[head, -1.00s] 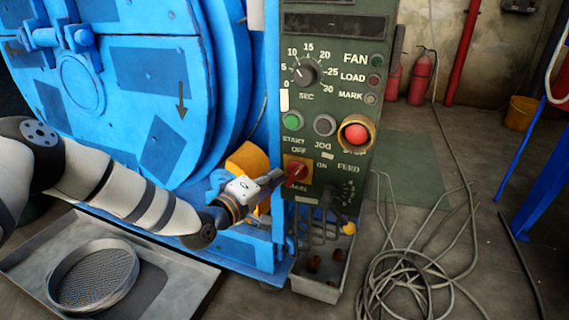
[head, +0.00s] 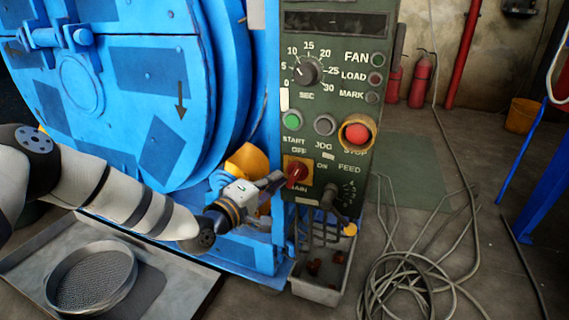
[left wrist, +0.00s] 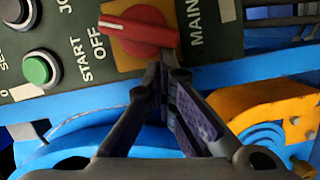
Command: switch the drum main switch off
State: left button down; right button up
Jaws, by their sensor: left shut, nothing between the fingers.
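The drum main switch (head: 298,174) is a red knob on a yellow plate, low on the green control panel (head: 335,100). In the left wrist view the red knob (left wrist: 140,31) lies lengthwise between the words OFF and MAIN, with one end, which has a pale mark, beside OFF. My left gripper (head: 279,179) is just left of the knob in the head view. In the left wrist view its fingertips (left wrist: 164,68) are together and empty, just below the knob's edge; whether they touch it I cannot tell. My right gripper is not in view.
The blue drum machine (head: 120,90) stands left of the panel. A green start button (head: 291,120) and a red stop button (head: 357,133) are above the switch. A feed lever (head: 340,212) sticks out below right. A metal tray and coiled cables are on the floor.

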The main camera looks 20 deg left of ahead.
pick_arm(q)
jog(key=shift+d+f+n+b, duration=0.1)
jog(key=shift+f+n+b, duration=0.2)
jog(key=shift+n+b, duration=0.15)
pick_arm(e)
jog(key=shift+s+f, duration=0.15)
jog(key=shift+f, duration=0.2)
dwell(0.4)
pick_arm(q)
jog(key=shift+d+f+b, duration=0.1)
jog(key=shift+f+b, duration=0.1)
jog(key=shift+b, duration=0.15)
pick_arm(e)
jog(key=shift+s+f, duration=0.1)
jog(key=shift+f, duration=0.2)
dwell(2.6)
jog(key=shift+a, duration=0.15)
